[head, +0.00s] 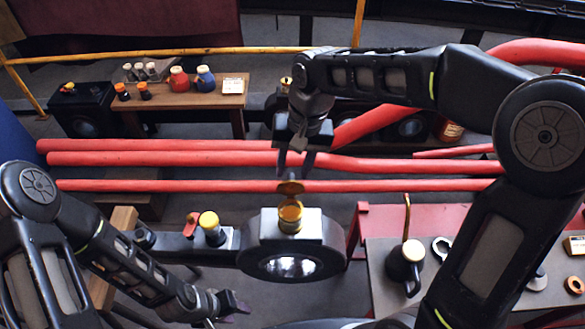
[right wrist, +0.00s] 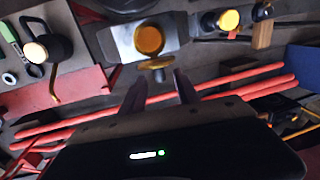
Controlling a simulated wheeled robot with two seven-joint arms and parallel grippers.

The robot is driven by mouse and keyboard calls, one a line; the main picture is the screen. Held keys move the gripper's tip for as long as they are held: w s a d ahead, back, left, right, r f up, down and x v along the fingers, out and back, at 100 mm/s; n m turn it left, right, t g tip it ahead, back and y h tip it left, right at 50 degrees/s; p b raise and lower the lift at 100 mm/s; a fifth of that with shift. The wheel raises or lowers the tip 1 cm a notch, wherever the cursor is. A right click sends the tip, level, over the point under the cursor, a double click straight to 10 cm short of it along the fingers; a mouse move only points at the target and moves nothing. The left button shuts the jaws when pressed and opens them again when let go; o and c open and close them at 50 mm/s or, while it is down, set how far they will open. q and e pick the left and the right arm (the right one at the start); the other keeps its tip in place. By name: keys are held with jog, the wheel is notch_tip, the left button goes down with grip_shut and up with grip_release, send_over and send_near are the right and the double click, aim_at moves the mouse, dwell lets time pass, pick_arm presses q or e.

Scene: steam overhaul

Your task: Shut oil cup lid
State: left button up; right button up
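The brass oil cup (head: 290,212) stands on a pale block atop a dark round housing. Its lid (head: 290,187) stands raised at the far side of the cup, leaving the cup open. The right wrist view also shows the cup (right wrist: 149,39) and the lid (right wrist: 157,64). My right gripper (head: 295,164) is just beyond the lid, its two fingers apart with nothing between them. In the right wrist view its fingertips (right wrist: 158,82) point toward the lid without clear contact. My left gripper (head: 232,304) is low, left of the housing; its finger opening is unclear.
Red pipes (head: 180,159) run across behind the cup. A yellow-capped fitting (head: 209,222) and a red-handled valve (head: 191,223) stand left of it. A grey bench (head: 388,270) with an oil can (head: 405,264) is at right. A wooden table (head: 188,99) holds bottles behind.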

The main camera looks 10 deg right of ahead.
jog(key=shift+a+f, duration=0.1)
jog(key=shift+f, duration=0.55)
grip_shut()
